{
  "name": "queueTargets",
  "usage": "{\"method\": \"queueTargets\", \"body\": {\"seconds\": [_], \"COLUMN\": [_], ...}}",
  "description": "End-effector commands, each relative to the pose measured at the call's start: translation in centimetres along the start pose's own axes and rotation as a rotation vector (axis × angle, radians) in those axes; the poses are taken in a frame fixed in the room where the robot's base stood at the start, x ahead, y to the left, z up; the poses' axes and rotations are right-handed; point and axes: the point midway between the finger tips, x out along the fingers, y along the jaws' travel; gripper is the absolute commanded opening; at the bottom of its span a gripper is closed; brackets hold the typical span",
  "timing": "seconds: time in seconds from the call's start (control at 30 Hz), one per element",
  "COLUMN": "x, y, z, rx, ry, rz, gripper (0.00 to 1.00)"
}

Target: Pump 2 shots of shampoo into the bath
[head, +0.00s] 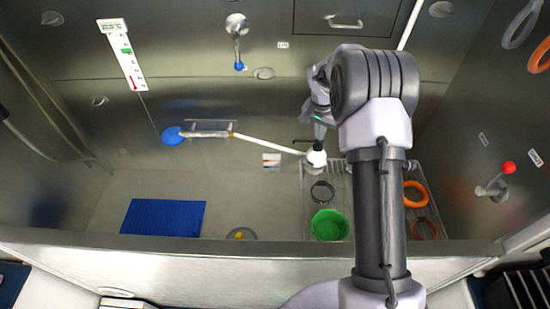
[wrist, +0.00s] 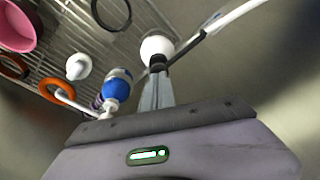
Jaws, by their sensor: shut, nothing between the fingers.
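The bath (head: 270,205) is a steel basin across the middle of the head view. My gripper (head: 319,136) is shut and empty, pointing down over the bath's right part. Its fingertips are right at a white ball-shaped piece (head: 316,158); I cannot tell whether they touch. In the wrist view the shut fingers (wrist: 157,84) end beside this white ball (wrist: 157,47). A long white rod (head: 270,144) runs left from near it. A blue-and-white bottle-like thing (wrist: 117,86) shows left of the fingers. I cannot tell for sure which thing is the shampoo pump.
A wire rack (head: 340,177) on the right holds a green bowl (head: 330,225), a dark ring (head: 322,191) and orange rings (head: 416,193). A blue mat (head: 163,218) lies at left. A red-knobbed lever (head: 494,186) is on the right wall. The bath's middle is mostly clear.

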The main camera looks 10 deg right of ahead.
Motion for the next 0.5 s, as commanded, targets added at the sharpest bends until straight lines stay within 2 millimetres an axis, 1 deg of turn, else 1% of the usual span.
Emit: {"method": "queueTargets", "body": {"seconds": [0.27, 0.5], "x": [0.0, -1.9], "y": [0.1, 0.1], "z": [0.1, -0.3], "rx": [0.0, -0.001], "ry": [-0.004, -0.003], "rz": [0.002, 0.002], "gripper": [0.0, 0.0]}}
